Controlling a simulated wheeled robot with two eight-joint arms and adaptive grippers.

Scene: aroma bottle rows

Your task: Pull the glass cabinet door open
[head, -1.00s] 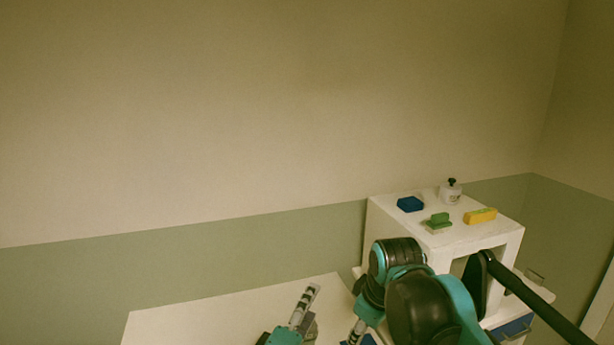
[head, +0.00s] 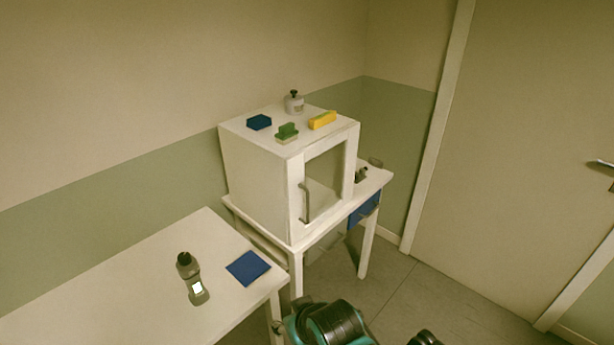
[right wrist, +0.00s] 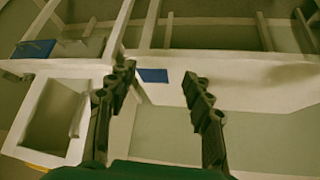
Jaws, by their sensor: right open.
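The white cabinet (head: 255,175) stands on a small table in the head view. Its glass door (head: 328,182) looks shut, with a dark upright handle (head: 304,202) on the door's left side. The cabinet (right wrist: 20,150) also shows at the left of the right wrist view, which looks turned over. My right gripper (right wrist: 160,82) is open there, with nothing visible between its fingers. It appears apart from the cabinet. In the head view only teal and black arm parts show at the bottom edge. My left gripper is not in view.
A blue block (head: 259,122), a green block (head: 287,132), a yellow block (head: 322,120) and a small white jar (head: 294,101) sit on the cabinet. The left table (head: 120,292) holds a dark bottle (head: 192,279) and a blue mat (head: 248,268). Floor (head: 400,300) is free at right.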

